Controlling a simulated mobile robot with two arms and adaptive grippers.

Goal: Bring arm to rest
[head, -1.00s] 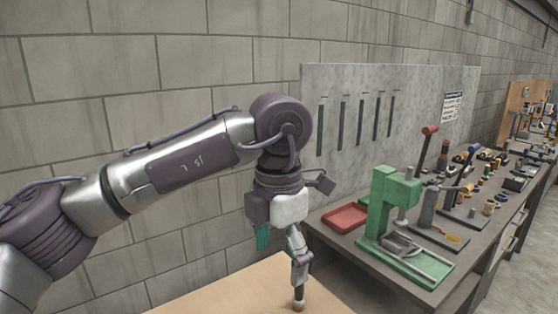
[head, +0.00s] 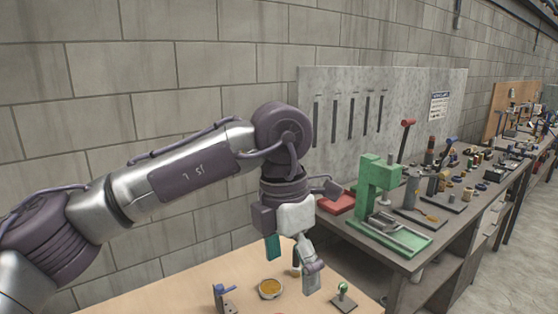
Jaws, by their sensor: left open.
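My left arm comes in from the left and bends down at a purple-grey joint. My left gripper (head: 293,270) points down over the light wooden table (head: 190,283), near its back edge. Its jaws are open, and I see nothing held in them. A teal part shows on its left side and a silver finger on its right. A small pale piece behind the gripper is partly hidden. My right gripper is not in view.
On the wooden table near the gripper are a round dish with yellow contents (head: 271,289), a blue-topped bracket (head: 224,297) and a small green-knobbed piece (head: 343,296). A dark workbench to the right carries a green press (head: 376,190) and a red tray (head: 337,204).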

